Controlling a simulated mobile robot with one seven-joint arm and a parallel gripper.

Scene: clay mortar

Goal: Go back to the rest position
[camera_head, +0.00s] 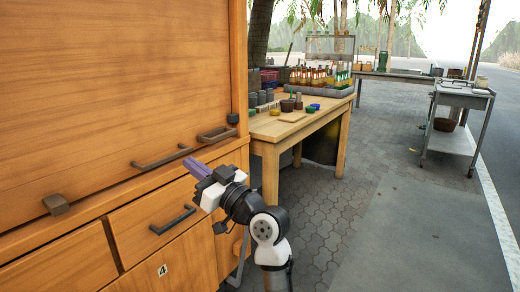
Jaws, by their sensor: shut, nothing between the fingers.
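My gripper (197,170) is in the lower middle of the view, at the end of my white and black arm. Its purple-grey fingers are shut with nothing between them, and they point up and left. It is in front of the wooden cabinet (130,90), close to a dark bar handle (162,158) at the cabinet's ledge. I cannot tell whether the fingers touch the cabinet front.
A drawer with a dark handle (172,220) is below my gripper. A wooden table (318,118) with jars and bottles stands to the right of the cabinet. A metal cart (456,132) stands far right. The paved floor (370,220) between is clear.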

